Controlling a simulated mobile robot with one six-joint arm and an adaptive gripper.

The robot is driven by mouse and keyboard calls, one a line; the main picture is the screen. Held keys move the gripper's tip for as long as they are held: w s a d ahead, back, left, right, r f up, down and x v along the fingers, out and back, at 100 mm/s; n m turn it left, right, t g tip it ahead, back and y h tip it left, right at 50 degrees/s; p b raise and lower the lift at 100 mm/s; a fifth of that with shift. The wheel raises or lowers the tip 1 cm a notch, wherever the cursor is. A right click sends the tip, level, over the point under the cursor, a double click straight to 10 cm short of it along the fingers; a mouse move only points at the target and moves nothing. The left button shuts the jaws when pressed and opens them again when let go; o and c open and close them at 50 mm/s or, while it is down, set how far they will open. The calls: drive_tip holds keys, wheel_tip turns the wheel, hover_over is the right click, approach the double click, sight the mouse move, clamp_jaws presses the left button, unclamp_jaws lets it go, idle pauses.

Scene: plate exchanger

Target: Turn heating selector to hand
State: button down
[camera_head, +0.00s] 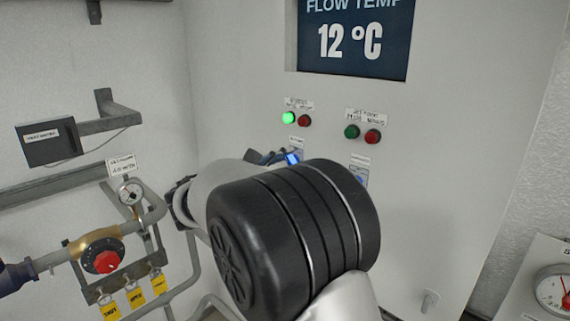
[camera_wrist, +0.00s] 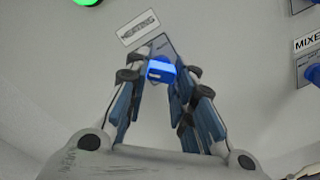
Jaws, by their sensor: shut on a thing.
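The heating selector is a blue knob (camera_wrist: 161,71) on a small grey plate below the label "HEATING" in the wrist view. Its top shows a pale bar lying roughly level in that view. My gripper (camera_wrist: 163,78) has its two blue-padded fingers on either side of the knob and is shut on it. In the head view the selector (camera_head: 293,158) shows as a small blue patch beyond my arm. My gripper (camera_head: 277,157) reaches it there, mostly hidden by my dark wrist joint. The selector's position markings are too small to read.
A second selector (camera_wrist: 313,73) with a label starting "MIXE" sits to the right. Above are a lit green lamp (camera_head: 288,118), a red lamp (camera_head: 304,121) and another lamp pair. The display (camera_head: 355,42) reads 12 °C. Pipes with a red-knobbed valve (camera_head: 106,261) are at left.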

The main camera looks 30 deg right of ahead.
drive_tip(key=c, duration=1.4)
unclamp_jaws()
drive_tip(key=shift+o, duration=0.2)
drive_tip(key=v, duration=1.2)
